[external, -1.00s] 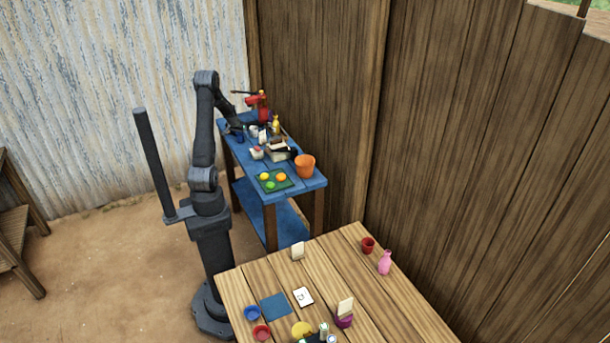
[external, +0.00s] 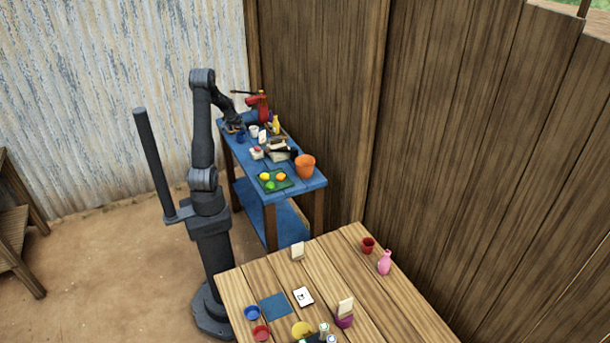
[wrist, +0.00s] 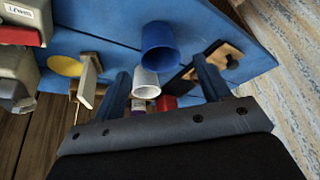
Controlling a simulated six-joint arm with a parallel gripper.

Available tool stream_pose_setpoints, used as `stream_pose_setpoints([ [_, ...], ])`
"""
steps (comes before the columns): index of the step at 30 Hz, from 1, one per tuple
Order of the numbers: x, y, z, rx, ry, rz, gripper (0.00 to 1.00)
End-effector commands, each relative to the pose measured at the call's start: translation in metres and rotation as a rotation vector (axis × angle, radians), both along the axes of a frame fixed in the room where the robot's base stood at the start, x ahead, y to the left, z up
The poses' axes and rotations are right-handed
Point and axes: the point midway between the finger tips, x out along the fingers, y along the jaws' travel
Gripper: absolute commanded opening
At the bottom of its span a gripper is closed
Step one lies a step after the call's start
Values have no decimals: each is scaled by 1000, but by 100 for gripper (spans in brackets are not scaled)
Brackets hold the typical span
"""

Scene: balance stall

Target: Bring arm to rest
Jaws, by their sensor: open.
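My arm reaches from its dark column over the far end of the blue table (external: 262,178). My gripper (external: 235,129) is small and partly hidden among the things there in the external view. In the wrist view my gripper (wrist: 161,67) is open, with its two fingers apart and nothing held. A blue cup (wrist: 160,46) stands on the blue table beyond the fingertips, and a white cup (wrist: 146,84) is next to it. The blue cup also shows just below my gripper in the external view (external: 240,137).
The blue table also holds a yellow bottle (external: 276,124), an orange bucket (external: 305,166) and a green tray (external: 283,185) with coloured balls. A red thing (external: 258,104) stands at the back. A wooden table (external: 350,262) with small items is in front. The wooden wall is close behind.

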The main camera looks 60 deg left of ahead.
Motion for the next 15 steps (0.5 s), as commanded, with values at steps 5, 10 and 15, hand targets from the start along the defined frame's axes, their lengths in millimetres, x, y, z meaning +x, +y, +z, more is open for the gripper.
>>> stream_pose_setpoints([
  [5, 8, 8, -28, -3, 1, 0, 69],
  [10, 16, 15, -53, -3, 0, 0, 69],
  [15, 20, 20, -50, 6, -4, -1, 69],
])
